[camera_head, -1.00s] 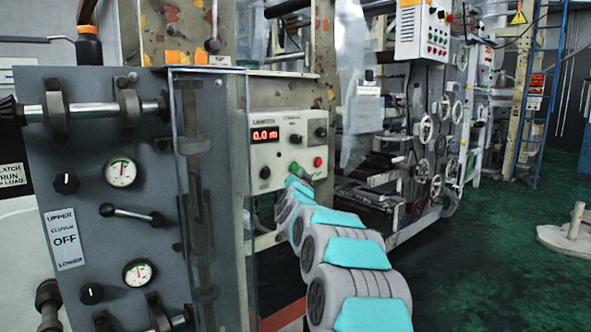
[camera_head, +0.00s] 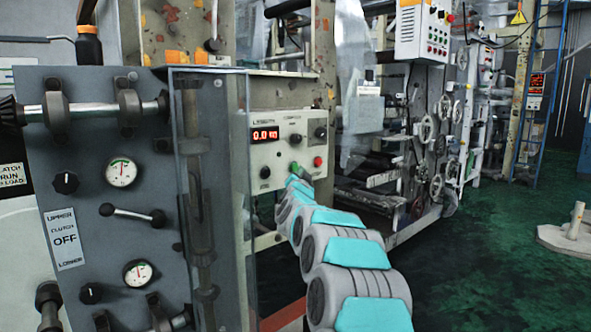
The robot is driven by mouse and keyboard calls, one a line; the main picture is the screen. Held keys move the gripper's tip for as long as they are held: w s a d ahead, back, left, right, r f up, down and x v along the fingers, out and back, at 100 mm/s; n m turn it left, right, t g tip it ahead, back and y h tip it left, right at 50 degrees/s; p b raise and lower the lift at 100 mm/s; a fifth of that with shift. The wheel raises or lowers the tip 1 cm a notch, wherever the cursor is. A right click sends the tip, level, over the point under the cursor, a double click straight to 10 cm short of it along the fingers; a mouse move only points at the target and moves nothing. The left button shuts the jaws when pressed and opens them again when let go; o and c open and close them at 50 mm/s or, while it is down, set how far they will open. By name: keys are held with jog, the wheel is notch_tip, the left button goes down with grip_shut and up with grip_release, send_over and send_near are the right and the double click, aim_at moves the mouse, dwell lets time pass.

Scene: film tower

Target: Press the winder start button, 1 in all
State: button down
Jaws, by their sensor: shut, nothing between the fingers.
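The winder control panel (camera_head: 268,150) is a pale box on the machine, with a red digital display (camera_head: 265,135) reading about 0.0 m. A green button (camera_head: 294,166) shows on its lower middle, just above the end of my arm. A red button (camera_head: 317,161) sits to its right. My gripper (camera_head: 298,176) is at the far end of my grey and turquoise arm, right at the green button. It is small and mostly hidden behind the wrist. It looks shut and empty. I cannot tell whether it touches the button or whether the button is pushed in.
A grey panel (camera_head: 95,235) with gauges, knobs and levers stands at the left, beside a clear guard (camera_head: 207,250). Black knobs (camera_head: 265,172) sit near the buttons. A white control box (camera_head: 422,32) hangs at the back.

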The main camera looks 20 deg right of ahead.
dwell(0.4)
jog(key=shift+w+a+p, duration=0.15)
jog(key=shift+w+p, duration=0.2)
jog(key=shift+w, duration=0.05)
